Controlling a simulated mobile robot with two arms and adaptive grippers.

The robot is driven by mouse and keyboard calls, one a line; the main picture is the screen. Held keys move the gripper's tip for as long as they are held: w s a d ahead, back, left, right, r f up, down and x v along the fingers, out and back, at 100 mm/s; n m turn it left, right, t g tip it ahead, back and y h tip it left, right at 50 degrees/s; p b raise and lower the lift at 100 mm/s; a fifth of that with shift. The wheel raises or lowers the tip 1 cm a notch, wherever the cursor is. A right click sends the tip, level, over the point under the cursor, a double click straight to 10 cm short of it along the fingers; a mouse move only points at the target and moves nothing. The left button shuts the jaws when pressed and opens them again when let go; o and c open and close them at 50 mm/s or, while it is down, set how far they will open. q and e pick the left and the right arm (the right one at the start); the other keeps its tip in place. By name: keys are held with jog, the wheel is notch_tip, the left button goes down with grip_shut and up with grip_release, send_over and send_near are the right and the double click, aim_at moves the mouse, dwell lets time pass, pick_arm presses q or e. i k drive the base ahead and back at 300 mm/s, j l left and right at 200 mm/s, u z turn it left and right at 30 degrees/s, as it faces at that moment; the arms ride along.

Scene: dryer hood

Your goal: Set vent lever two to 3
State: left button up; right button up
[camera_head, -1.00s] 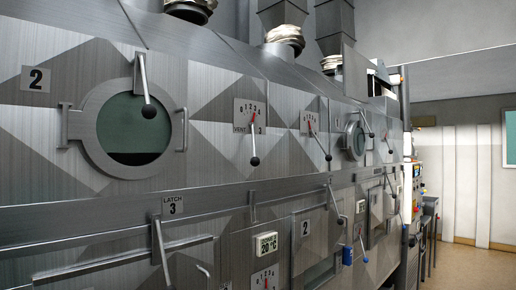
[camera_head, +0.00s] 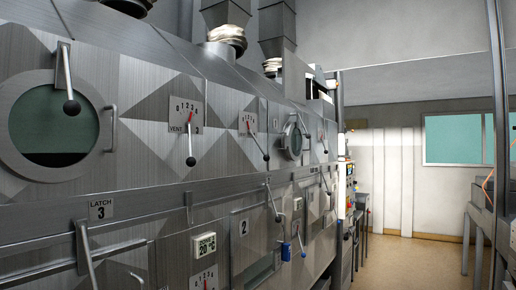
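A vent dial plate (camera_head: 186,112) with the digits 0 to 4 and the word VENT is on the upper steel panel. Its lever (camera_head: 190,145) hangs down with a black ball at the end, and a red pointer rises toward the digits. The lever partly covers the vent number, so I cannot read it for certain. A similar dial plate (camera_head: 248,122) is farther along, with its lever (camera_head: 258,146) slanting down to the right. Its label is too small to read. Neither of my grippers is in view.
A round window (camera_head: 100,126) with a hanging ball lever (camera_head: 69,85) is at left. Below are the LATCH 3 plate (camera_head: 101,209), a bar handle (camera_head: 86,255) and a temperature display (camera_head: 206,244). Open floor (camera_head: 400,268) lies right of the machine, with a bench (camera_head: 485,222) at far right.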

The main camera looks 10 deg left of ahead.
aim_at(266, 157)
jog(key=i+l, duration=0.2)
jog(key=i, duration=0.25)
jog(key=i+l, duration=0.15)
jog(key=i, duration=0.25)
jog(key=i+l, duration=0.2)
jog(key=i, duration=0.25)
